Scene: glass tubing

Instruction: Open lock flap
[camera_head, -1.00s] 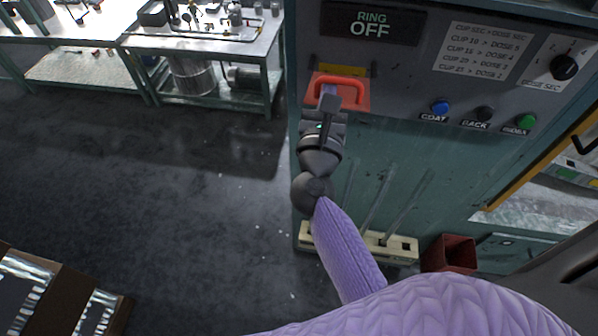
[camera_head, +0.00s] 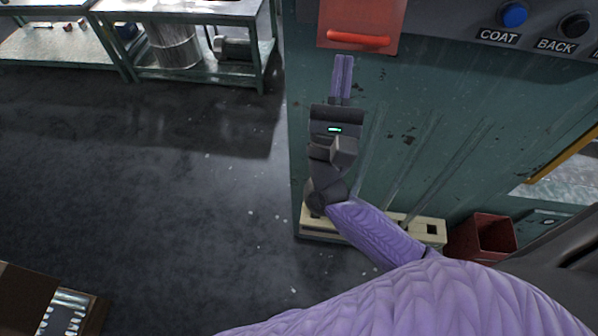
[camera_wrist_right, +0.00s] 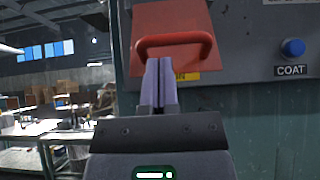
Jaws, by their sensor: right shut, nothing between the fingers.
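The lock flap (camera_head: 362,18) is a red plate with a red bar handle (camera_head: 358,39) along its lower edge, at the top of the head view on the green machine front. The flap also shows in the right wrist view (camera_wrist_right: 172,20), where its handle (camera_wrist_right: 175,42) is just above the fingertips. My right gripper (camera_head: 343,60) is shut and empty, its purple fingers pointing up just below the handle. My left gripper is not in view.
A blue COAT button (camera_head: 514,14) and a dark BACK button (camera_head: 575,25) sit right of the flap. A cream slotted block (camera_head: 428,232) and a red bin (camera_head: 482,237) are low on the machine. A metal workbench (camera_head: 190,15) stands left, with open floor before it.

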